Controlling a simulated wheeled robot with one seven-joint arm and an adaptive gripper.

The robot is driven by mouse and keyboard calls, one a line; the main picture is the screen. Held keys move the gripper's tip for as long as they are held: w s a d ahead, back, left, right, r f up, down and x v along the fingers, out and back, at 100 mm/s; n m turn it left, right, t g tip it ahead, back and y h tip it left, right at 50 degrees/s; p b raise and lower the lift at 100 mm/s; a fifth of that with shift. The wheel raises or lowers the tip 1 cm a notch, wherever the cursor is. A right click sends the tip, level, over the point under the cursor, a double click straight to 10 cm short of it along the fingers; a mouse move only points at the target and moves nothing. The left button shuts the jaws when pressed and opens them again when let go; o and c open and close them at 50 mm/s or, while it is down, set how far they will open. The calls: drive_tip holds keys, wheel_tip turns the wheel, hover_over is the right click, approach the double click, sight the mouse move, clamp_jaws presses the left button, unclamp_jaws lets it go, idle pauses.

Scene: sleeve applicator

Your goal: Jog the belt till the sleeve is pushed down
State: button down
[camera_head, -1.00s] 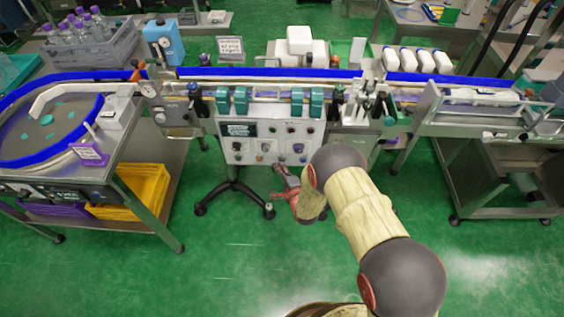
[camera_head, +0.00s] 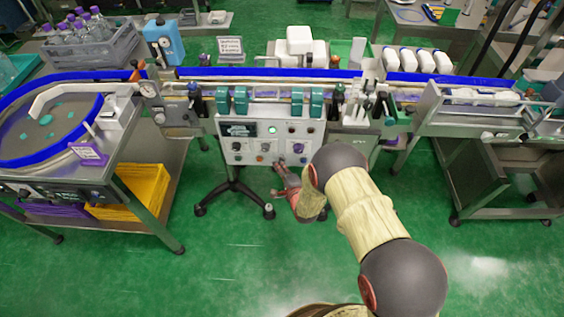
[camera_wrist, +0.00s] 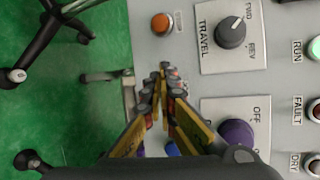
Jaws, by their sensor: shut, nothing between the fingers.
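The control panel (camera_head: 268,145) stands under the conveyor belt, on a black-legged stand. My gripper (camera_head: 281,163) is at the panel's lower edge; in the wrist view its closed fingertips (camera_wrist: 165,75) are at the panel face, with nothing held. They cover a small part of the panel, and I cannot tell whether they press a button there. An orange button (camera_wrist: 162,22), the TRAVEL knob (camera_wrist: 232,32) and a purple OFF knob (camera_wrist: 236,133) show around them. The green RUN lamp (camera_wrist: 316,48) is lit. The sleeve on its bottle cannot be made out between the teal guides (camera_head: 240,101).
A round infeed table (camera_head: 45,125) with a blue rim is at left. A yellow crate (camera_head: 141,187) sits under it. White bottles (camera_head: 425,60) stand behind the belt at right. Green floor in front is open.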

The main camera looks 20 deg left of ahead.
idle(0.4)
drive_tip(key=shift+s+d, duration=0.2)
drive_tip(key=shift+s, duration=0.7)
drive_tip(key=s, duration=0.2)
drive_tip(key=s+d+p, duration=0.1)
drive_tip(key=s, duration=0.1)
drive_tip(key=shift+s+d, duration=0.1)
drive_tip(key=shift+s, duration=0.2)
idle(1.7)
